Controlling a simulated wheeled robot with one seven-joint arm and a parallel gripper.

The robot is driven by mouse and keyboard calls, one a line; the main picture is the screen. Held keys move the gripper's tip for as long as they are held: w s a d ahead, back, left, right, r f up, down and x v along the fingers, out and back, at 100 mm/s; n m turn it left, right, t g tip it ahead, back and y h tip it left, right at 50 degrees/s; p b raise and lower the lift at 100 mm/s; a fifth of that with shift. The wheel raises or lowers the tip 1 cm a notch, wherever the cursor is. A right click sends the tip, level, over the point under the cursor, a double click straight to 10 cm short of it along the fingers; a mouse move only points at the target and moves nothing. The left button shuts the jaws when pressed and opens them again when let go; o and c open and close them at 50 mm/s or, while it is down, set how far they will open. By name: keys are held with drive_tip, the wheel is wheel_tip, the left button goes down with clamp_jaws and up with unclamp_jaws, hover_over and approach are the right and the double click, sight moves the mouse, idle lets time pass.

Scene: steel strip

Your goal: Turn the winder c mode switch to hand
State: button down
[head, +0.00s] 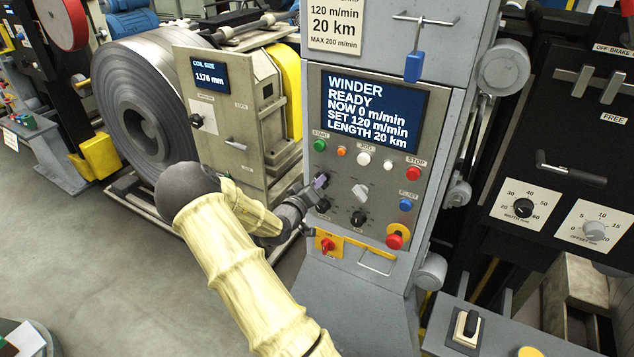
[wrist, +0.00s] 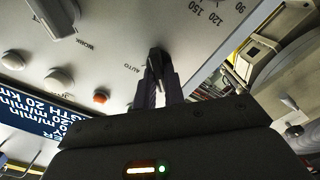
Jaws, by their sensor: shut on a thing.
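The winder console has a blue screen (head: 372,110) reading "WINDER READY NOW 0 m/min". Below it is the button panel (head: 345,185). In the wrist view, my gripper (wrist: 158,82) is shut on a small dark switch handle (wrist: 155,56) on this grey panel, beside the label "AUTO". In the head view, my gripper (head: 312,190) reaches the left side of the panel, under the green start button (head: 320,145). The fingers cover much of the switch, and I cannot tell which position it points to. No letter naming the winder is readable.
A red switch on a yellow plate (head: 328,244) sits below. A large steel coil (head: 140,110) stands left.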

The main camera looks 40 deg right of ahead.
idle(0.4)
drive_tip(key=c, duration=1.5)
unclamp_jaws()
drive_tip(key=b+v, duration=0.2)
drive_tip(key=v, duration=1.5)
drive_tip(key=shift+s+a+f+b, duration=0.1)
drive_tip(key=shift+a+b, duration=0.15)
drive_tip(key=shift+b, duration=0.1)
